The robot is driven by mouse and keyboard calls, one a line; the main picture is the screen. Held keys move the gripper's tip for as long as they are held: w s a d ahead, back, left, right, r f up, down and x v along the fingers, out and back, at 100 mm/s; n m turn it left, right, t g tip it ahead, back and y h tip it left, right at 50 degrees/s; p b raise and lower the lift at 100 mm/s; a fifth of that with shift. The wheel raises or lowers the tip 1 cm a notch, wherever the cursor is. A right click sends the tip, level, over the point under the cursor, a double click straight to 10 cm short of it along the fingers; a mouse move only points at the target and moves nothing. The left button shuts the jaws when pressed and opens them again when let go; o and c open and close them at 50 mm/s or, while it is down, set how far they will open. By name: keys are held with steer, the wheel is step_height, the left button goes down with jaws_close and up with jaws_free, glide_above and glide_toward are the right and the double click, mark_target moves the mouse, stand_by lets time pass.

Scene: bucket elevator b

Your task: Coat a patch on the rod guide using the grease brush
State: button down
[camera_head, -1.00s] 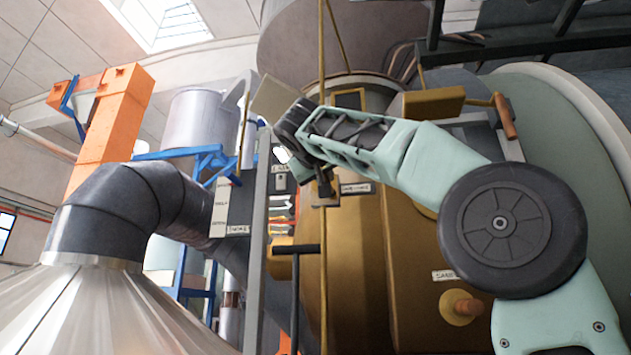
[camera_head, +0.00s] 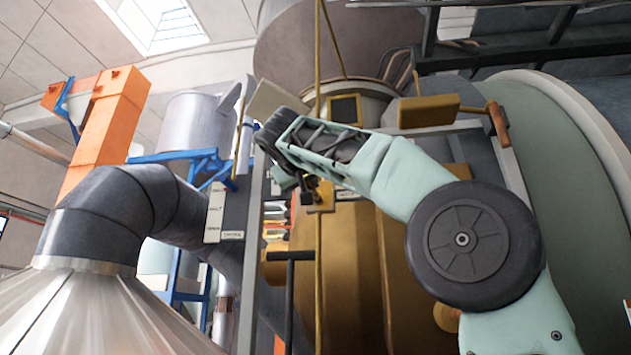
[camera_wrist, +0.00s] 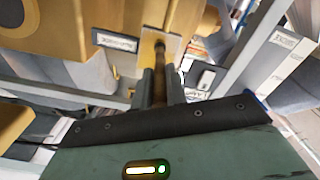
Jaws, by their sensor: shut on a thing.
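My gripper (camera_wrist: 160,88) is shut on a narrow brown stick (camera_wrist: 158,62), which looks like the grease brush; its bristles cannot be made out. The stick points away from the fingers toward a small pale brass plate (camera_wrist: 175,42), which looks like the rod guide. The brush end overlaps the plate in the wrist view; whether they touch cannot be told. In the head view my gripper (camera_head: 308,188) is just left of the plate (camera_head: 325,197), by a thin vertical brass rod (camera_head: 319,260). The brush is too small to make out there.
A large brass housing (camera_head: 350,260) stands behind the plate. A grey upright post (camera_head: 254,220) with labels is on the left. A brass box with an orange-handled lever (camera_head: 498,124) is at upper right. A dark T-shaped bar (camera_head: 290,285) stands below my gripper.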

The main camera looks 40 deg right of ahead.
steer(key=w+a+p, duration=0.1)
steer(key=w+a, duration=0.1)
steer(key=w, duration=0.1)
steer(key=shift+a, duration=0.2)
stand_by(0.3)
steer(key=b+v, duration=0.1)
steer(key=v, duration=0.5)
stand_by(0.4)
steer(key=v, duration=0.3)
steer(key=shift+r+b, duration=0.1)
steer(key=shift+b, duration=0.25)
steer(key=shift+d, duration=0.1)
stand_by(0.4)
